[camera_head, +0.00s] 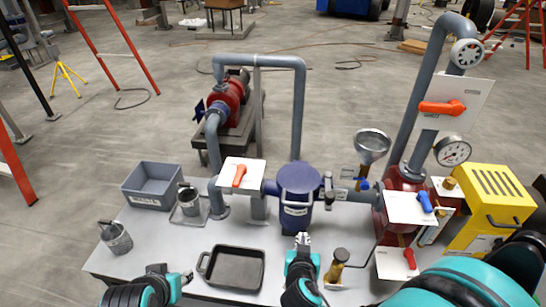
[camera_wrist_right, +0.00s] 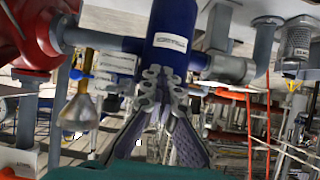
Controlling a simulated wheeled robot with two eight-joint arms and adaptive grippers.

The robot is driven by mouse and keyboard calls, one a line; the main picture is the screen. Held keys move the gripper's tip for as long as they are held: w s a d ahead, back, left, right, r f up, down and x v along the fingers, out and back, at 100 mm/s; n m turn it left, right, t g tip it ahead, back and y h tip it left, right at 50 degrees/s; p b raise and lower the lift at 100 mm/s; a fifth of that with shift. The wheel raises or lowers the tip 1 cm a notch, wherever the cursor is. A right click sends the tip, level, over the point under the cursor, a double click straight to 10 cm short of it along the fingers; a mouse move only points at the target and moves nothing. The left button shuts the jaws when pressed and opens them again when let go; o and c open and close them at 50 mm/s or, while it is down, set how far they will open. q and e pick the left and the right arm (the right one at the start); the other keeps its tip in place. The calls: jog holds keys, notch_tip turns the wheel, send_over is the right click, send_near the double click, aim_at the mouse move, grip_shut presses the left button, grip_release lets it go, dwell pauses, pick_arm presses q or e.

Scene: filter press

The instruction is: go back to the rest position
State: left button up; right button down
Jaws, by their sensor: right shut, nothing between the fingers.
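My right gripper (camera_head: 302,240) is shut and empty, in front of the blue filter housing (camera_head: 297,195) at the table's middle. In the right wrist view its closed fingers (camera_wrist_right: 158,80) point at the blue housing (camera_wrist_right: 172,38), which lies beyond them. I cannot tell the gap between them. My left gripper (camera_head: 187,276) is low at the table's front left, by the black tray. Its fingers are too small to read.
The table (camera_head: 170,240) carries a black tray (camera_head: 236,268), a grey bin (camera_head: 152,185), small metal buckets (camera_head: 117,238), a funnel (camera_head: 372,146) and pipes with orange-handled valves (camera_head: 239,175). A yellow box (camera_head: 490,205) stands at the right.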

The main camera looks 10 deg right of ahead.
jog(key=shift+d+r, duration=0.1)
jog(key=s+d+r+n+g+y, duration=0.2)
jog(key=s+r, duration=0.4)
jog(key=s, duration=0.4)
jog(key=n+g+y, duration=0.1)
jog(key=g, duration=0.1)
jog(key=shift+r+g, duration=0.2)
jog(key=shift+g, duration=0.2)
jog(key=shift+d, duration=0.1)
